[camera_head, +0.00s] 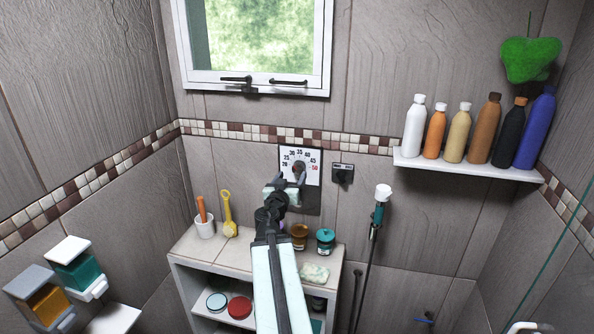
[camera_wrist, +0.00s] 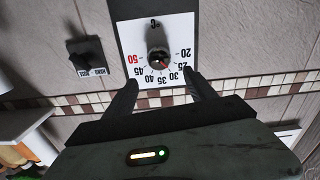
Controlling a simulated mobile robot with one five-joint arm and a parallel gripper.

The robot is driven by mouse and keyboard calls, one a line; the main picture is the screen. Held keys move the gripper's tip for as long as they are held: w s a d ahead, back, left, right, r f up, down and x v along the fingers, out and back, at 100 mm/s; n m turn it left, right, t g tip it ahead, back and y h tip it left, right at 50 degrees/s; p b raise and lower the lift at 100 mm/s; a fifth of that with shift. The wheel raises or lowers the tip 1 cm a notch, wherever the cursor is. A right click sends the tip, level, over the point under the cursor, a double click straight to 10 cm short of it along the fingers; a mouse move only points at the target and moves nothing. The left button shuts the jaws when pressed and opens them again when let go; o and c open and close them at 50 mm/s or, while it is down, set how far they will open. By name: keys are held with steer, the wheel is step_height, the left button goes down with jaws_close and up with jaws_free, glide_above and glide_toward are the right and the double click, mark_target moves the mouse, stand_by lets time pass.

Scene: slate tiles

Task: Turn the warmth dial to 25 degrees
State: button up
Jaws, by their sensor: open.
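The warmth dial is a dark round knob (camera_wrist: 158,60) on a white scale plate (camera_head: 313,160) on the tiled wall. The scale runs from 20 to a red 50 and appears upside down in the wrist view. A small reddish mark shows on the knob on the side of the middle numbers, but I cannot tell its exact reading. My gripper (camera_wrist: 163,91) is open and empty, its two fingers spread in front of the scale's numbered edge. In the head view my gripper (camera_head: 286,183) partly covers the plate's lower left. Contact with the knob is not visible.
A small dark switch (camera_head: 342,174) is right of the dial. Below is a shelf unit (camera_head: 212,250) with jars and a cup with a brush. A hand shower (camera_head: 382,195) hangs at right, under a bottle shelf (camera_head: 470,169). A window (camera_head: 255,45) is above.

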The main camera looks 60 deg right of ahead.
mark_target(298, 168)
steer(key=x, duration=0.7)
steer(key=shift+d+f, duration=0.25)
steer(key=shift+d, duration=0.15)
steer(key=shift+a, duration=0.1)
steer(key=shift+c, duration=0.4)
steer(key=c, duration=1.3)
steer(key=shift+n, duration=1.5)
steer(key=o, duration=1.4)
